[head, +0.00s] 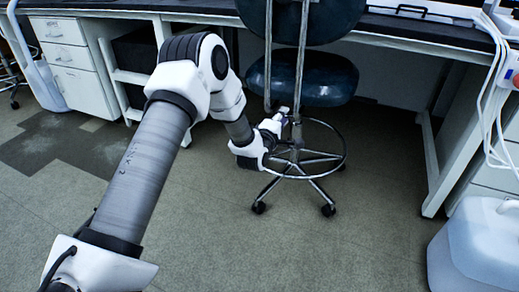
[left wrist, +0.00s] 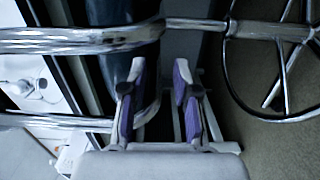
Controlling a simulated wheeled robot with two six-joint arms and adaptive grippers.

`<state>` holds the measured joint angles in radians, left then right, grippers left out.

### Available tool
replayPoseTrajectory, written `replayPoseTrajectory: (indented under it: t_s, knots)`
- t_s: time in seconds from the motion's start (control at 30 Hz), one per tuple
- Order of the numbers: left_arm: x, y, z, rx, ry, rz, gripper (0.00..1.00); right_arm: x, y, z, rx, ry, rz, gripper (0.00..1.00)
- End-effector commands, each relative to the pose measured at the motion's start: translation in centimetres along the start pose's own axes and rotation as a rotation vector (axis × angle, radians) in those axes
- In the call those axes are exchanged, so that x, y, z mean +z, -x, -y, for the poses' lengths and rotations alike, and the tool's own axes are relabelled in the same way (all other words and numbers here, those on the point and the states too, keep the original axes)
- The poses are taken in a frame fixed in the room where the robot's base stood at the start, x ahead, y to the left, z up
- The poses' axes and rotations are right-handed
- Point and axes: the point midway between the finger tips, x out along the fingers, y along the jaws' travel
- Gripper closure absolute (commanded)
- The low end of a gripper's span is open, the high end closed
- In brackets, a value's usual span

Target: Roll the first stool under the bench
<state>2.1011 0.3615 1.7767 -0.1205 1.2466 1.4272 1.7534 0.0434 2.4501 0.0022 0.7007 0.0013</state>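The stool (head: 320,80) has a dark blue seat and backrest, two chrome back bars, a chrome foot ring and a base with casters. It stands on the floor at the bench (head: 425,35), its backrest facing me. My left gripper (head: 283,116) is beside the stool's post, below the seat and above the foot ring. In the left wrist view, the purple-padded fingers (left wrist: 158,88) are apart, with nothing clearly held between them. Chrome bars of the stool (left wrist: 90,38) cross just beyond the fingers, and the foot ring shows at right. Whether they touch is unclear. My right gripper is out of view.
White drawers (head: 70,65) stand under the bench at left. A white bench leg (head: 432,165) is right of the stool, with open floor under the bench between. A pale blue container (head: 475,250) and hanging white cables (head: 492,120) are at right.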

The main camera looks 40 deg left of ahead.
Motion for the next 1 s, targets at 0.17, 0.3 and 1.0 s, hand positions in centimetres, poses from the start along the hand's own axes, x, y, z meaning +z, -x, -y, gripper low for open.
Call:
replayPoseTrajectory:
  t_s: [0.17, 0.3, 1.0]
  knots:
    - [0.0, 0.0, 0.0, 0.002, 0.0, 0.0, 0.5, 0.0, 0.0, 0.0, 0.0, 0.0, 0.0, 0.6]
    - [0.0, -0.1, -0.2, 0.005, 0.0, 0.0, 0.5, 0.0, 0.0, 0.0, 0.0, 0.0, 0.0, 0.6]
    - [0.0, 7.9, -0.4, 0.006, 0.001, 0.0, 0.5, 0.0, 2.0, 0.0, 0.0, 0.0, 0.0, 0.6]
